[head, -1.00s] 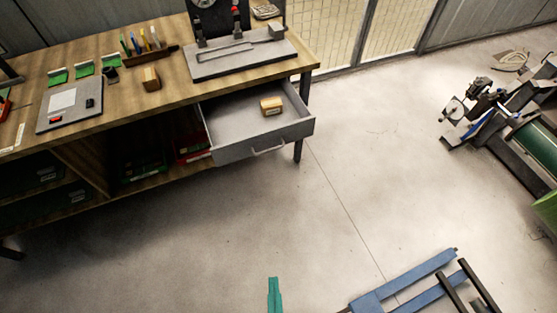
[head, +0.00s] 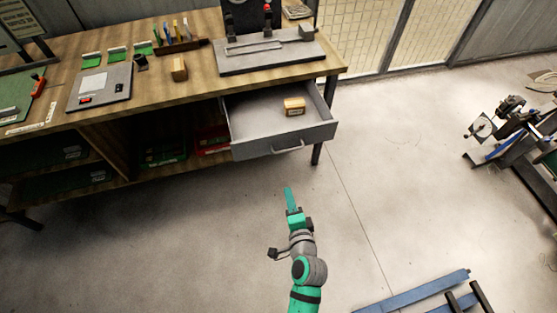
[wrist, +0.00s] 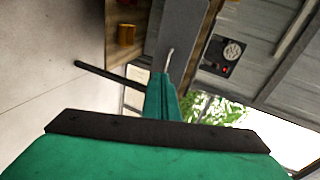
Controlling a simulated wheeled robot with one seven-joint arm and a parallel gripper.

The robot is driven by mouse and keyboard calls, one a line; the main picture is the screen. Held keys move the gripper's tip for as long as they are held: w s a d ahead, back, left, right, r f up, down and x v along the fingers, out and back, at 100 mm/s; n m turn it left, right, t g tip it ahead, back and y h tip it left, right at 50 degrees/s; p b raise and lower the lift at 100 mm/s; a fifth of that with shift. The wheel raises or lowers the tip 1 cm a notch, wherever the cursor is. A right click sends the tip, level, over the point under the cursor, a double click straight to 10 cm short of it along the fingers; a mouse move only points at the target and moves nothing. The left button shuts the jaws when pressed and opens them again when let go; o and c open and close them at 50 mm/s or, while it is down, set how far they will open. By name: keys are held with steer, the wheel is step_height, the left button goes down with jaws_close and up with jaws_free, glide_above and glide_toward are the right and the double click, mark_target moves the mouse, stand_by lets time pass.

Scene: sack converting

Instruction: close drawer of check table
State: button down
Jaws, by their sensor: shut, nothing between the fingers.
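The check table (head: 120,100) has a wooden top and stands at the upper left of the head view. Its grey drawer (head: 285,145) is pulled out at the right end, with a handle (head: 288,149) on its front. A small wooden block (head: 294,106) lies inside the drawer. My green gripper (head: 288,188) is shut and empty, in front of the drawer and apart from it in the head view. In the wrist view the shut fingers (wrist: 161,92) point toward the grey drawer front (wrist: 185,40) and its handle (wrist: 169,60).
Red (head: 212,140) and green (head: 163,150) bins sit on the shelf left of the drawer. A blue frame (head: 420,294) lies at the lower right, and a machine (head: 510,135) stands at the right.

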steer(key=r+x, duration=0.2)
steer(key=x, duration=1.4)
steer(key=shift+w+a+m+y, duration=0.25)
steer(key=shift+a+m+y, duration=0.05)
steer(key=shift+a+m, duration=0.1)
